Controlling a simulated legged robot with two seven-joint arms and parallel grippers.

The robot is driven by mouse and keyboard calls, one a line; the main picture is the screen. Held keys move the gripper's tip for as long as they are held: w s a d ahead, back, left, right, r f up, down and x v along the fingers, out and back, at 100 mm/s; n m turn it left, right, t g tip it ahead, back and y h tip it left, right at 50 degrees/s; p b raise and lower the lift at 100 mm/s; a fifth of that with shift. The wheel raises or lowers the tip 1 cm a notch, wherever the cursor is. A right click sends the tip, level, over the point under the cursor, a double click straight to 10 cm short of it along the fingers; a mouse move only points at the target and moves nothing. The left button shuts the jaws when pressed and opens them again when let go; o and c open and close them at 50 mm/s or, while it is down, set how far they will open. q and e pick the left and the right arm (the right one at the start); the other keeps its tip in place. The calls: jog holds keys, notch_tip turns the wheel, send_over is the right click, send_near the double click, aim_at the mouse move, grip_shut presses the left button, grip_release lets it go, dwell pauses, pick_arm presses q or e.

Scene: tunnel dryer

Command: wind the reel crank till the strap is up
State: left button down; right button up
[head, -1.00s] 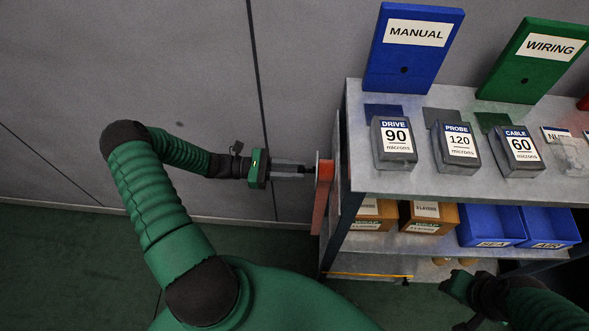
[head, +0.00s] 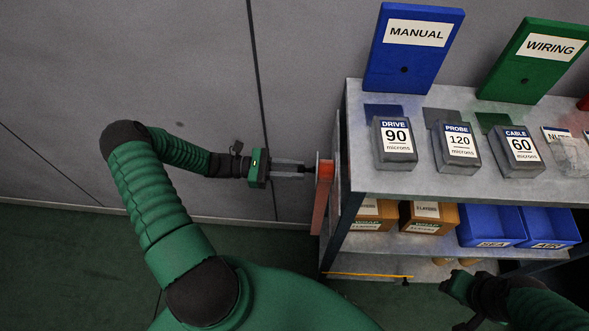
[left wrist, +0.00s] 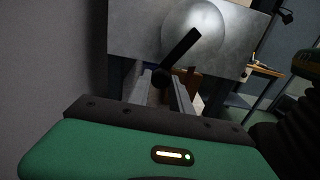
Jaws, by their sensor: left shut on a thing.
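The reel (head: 325,170) is mounted on the left end of the shelf unit, with an orange-red strap (head: 319,212) hanging below it. In the left wrist view a pale round disc (left wrist: 196,32) sits on a grey plate, with a black crank arm (left wrist: 181,48) slanting across it. The crank's dark handle (left wrist: 160,77) is between the fingers of my left gripper (head: 292,169), which is shut on it. The fingers also show in the left wrist view (left wrist: 160,92). My right gripper (head: 455,287) is low at the right, by the lower shelf; its fingers are unclear.
The shelf unit's top (head: 440,182) holds several labelled boxes, with a blue MANUAL board (head: 413,70) and a green WIRING board (head: 525,75) behind. Orange boxes (head: 428,217) and blue bins (head: 490,225) stand below. A grey wall (head: 130,60) runs behind my left arm.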

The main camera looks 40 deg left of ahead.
pick_arm(q)
notch_tip(320, 180, up, 13)
jog(key=m+p, duration=0.2)
jog(key=m, duration=2.1)
jog(key=shift+w+m+p, duration=0.2)
jog(key=shift+m+p, duration=0.1)
jog(key=shift+p, duration=0.1)
jog(key=shift+f, duration=0.15)
